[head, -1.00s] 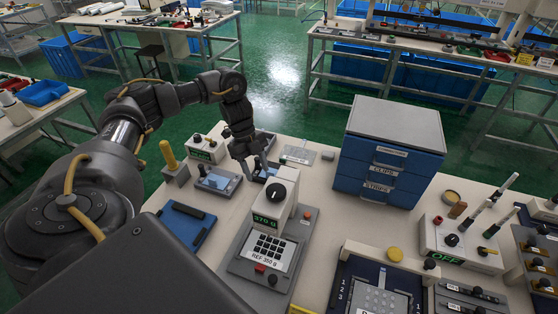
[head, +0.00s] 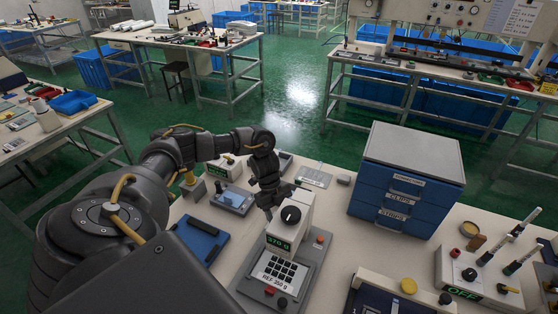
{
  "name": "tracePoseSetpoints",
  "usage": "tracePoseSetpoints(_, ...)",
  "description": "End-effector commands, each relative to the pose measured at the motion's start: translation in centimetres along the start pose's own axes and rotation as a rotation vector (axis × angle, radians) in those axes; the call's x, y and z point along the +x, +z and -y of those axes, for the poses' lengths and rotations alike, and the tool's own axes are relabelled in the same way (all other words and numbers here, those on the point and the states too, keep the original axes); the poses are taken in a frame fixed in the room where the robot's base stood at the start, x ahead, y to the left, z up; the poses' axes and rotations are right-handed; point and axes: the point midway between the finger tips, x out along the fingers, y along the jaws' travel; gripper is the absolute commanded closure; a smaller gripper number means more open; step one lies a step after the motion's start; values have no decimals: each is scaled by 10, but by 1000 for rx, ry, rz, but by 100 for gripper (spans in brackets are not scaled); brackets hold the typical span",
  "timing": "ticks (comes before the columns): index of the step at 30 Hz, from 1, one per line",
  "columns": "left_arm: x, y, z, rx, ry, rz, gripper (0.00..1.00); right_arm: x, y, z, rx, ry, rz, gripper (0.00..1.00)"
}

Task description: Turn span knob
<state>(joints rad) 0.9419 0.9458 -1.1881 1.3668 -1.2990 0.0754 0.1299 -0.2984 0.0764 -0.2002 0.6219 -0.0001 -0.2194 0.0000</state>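The white box (head: 296,235) with a green display stands on the grey keypad unit at the centre of the bench. On its top is a round black knob (head: 291,215) with a light mark, likely the span knob. The display (head: 278,242) seems to read 370 g, and the label below the keys starts with REF. My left gripper (head: 280,203) points down just behind and left of the knob, apart from it as far as I can see. Its fingers look spread, with nothing between them. My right gripper is not in view.
A blue drawer cabinet (head: 408,183) stands behind and right of the knob. A blue tray (head: 202,238) lies to the left. At the right is a box with switches and a green OFF display (head: 464,293).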

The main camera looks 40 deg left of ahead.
Motion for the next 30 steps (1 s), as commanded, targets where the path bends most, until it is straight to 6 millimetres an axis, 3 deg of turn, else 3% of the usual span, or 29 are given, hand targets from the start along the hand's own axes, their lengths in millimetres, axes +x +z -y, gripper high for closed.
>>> tracePoseSetpoints(9, 3, 0, 0, 0, 0, 0, 53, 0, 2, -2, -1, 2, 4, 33)
tracePoseSetpoints(19, 3, 0, 0, 0, 0, 0, 97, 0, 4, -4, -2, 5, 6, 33)
tracePoseSetpoints(30, 0, -1, -2, -70, -27, 0, 97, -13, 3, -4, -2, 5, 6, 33)
